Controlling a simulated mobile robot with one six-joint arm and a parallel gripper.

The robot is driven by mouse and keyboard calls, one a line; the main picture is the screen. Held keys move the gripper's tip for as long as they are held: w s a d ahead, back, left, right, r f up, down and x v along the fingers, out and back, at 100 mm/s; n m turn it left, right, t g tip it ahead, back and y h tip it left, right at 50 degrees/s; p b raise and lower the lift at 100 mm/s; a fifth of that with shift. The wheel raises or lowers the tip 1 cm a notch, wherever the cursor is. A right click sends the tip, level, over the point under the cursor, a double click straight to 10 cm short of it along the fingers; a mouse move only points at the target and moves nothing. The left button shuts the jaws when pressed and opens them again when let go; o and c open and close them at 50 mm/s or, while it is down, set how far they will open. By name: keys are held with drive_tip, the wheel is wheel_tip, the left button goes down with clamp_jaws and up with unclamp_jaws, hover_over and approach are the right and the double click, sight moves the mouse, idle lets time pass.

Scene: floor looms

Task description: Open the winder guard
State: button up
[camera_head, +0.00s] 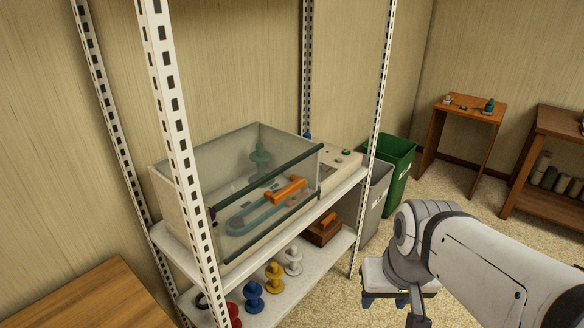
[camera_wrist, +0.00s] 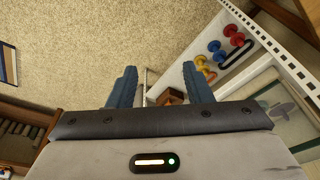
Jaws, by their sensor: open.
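The winder guard (camera_head: 240,150) is a clear box-shaped cover on the upper shelf of a white rack, with dark green bars along its front panel. An orange handle (camera_head: 286,190) is on that front panel. The guard looks shut, with a teal looped part and a green spool-like part showing inside. My gripper (camera_head: 385,298) hangs low at the right of the rack, in front of it and well apart from the handle. In the wrist view its blue fingers (camera_wrist: 160,88) are spread with nothing between them.
The perforated rack post (camera_head: 168,110) stands at the guard's left front. Colored spools (camera_head: 253,297) and a brown box (camera_head: 323,229) are on the lower shelf. Grey and green bins (camera_head: 398,165) stand beyond the rack. A wooden table (camera_head: 90,298) is at lower left. Carpet is open at right.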

drive_tip(key=w+a+g+y+p, duration=0.2)
drive_tip(key=w+a+g+y, duration=0.1)
drive_tip(key=w+a+y, duration=0.25)
drive_tip(key=m+t+y+p, duration=0.3)
drive_tip(key=t+y, duration=0.3)
drive_tip(key=y, duration=0.6)
approach(293, 191)
drive_tip(key=x, duration=0.4)
drive_tip(key=p+x, duration=0.2)
drive_tip(key=x, duration=0.5)
drive_tip(key=shift+a, duration=0.15)
drive_tip(key=shift+c, duration=0.2)
clamp_jaws()
